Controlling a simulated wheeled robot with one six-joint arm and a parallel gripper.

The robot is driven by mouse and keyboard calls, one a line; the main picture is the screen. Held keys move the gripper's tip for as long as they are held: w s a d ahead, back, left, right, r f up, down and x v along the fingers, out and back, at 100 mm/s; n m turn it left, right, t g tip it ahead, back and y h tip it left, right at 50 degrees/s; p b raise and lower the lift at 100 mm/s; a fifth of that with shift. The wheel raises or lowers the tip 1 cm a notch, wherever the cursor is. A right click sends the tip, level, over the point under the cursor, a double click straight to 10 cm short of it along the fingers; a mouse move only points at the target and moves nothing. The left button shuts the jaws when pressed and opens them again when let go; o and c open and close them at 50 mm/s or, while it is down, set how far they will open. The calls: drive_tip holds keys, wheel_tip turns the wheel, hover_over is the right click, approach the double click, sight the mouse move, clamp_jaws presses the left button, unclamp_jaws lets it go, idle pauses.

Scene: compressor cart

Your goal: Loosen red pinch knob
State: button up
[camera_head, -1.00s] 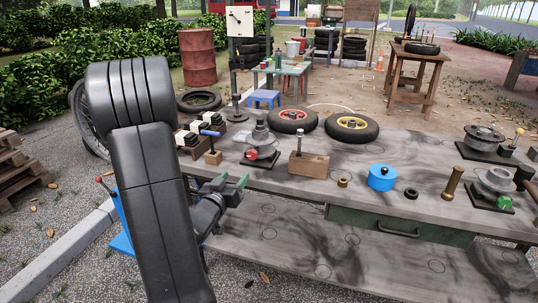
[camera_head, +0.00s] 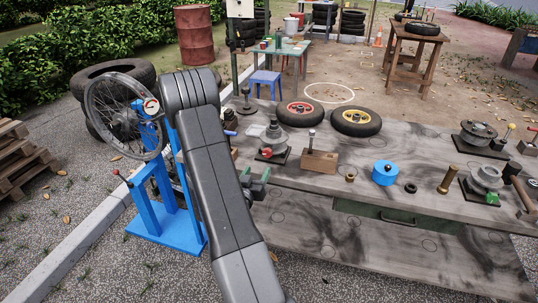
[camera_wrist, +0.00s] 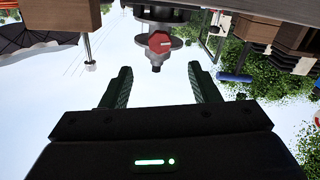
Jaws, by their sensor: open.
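The red pinch knob (camera_head: 267,152) sits low on the front of a grey metal fixture (camera_head: 275,138) on a dark base plate near the bench's left end. In the wrist view, which looks upside down, the red knob (camera_wrist: 159,42) faces me as a faceted shape on the fixture. It lies beyond and roughly between my fingertips, apart from them. My gripper (camera_head: 256,180) is in front of the bench edge, just below the knob in the head view. Its dark green fingers are spread and empty in the wrist view (camera_wrist: 160,75).
A wooden block with an upright rod (camera_head: 318,160) stands right of the fixture. A blue round container (camera_head: 385,173) and a similar fixture with a green knob (camera_head: 492,198) are farther right. Two small wheels (camera_head: 355,122) lie behind. A blue wheel stand (camera_head: 168,225) is left of my arm.

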sight(267, 154)
drive_tip(key=p+x, duration=0.1)
drive_tip(key=x, duration=0.8)
drive_tip(key=shift+w+d, duration=0.1)
drive_tip(key=shift+w, duration=0.2)
drive_tip(key=shift+c, duration=0.3)
drive_tip(key=c, duration=0.9)
